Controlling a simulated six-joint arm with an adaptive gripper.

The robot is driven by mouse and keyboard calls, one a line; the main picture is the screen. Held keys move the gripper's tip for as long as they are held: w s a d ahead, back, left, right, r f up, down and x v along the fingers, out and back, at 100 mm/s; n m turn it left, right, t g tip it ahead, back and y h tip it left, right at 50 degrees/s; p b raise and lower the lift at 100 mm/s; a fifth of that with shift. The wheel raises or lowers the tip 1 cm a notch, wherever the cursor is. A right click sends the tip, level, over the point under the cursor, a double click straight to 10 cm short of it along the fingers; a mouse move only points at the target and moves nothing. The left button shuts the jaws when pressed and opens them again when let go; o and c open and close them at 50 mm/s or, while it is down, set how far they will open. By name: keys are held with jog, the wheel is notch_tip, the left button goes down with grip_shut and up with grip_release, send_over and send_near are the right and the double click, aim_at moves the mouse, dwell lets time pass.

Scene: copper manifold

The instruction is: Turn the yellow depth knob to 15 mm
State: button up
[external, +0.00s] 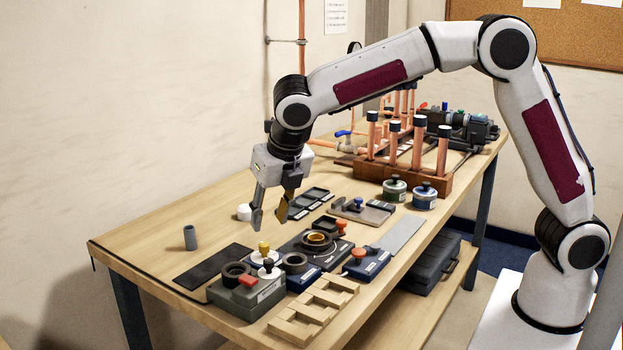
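A small yellow knob (264,247) stands upright on a white round base among the dark fixtures near the front of the wooden bench. A yellow-orange ring (317,238) sits in a dark round fixture to its right. I cannot tell which of these is the depth knob, and no scale marks or depth reading are legible. My gripper (269,221) points down above the bench, just above the yellow knob in the picture. Its fingers are apart with nothing visible between them. It appears clear of the knob.
A grey cylinder (190,238) stands left beside a black mat (213,267). Copper pipes (418,142) rise behind. The bench's left side is mostly clear.

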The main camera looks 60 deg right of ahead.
aim_at(264, 244)
jog(key=shift+f, duration=0.1)
jog(key=shift+x, duration=3.85)
grip_shut()
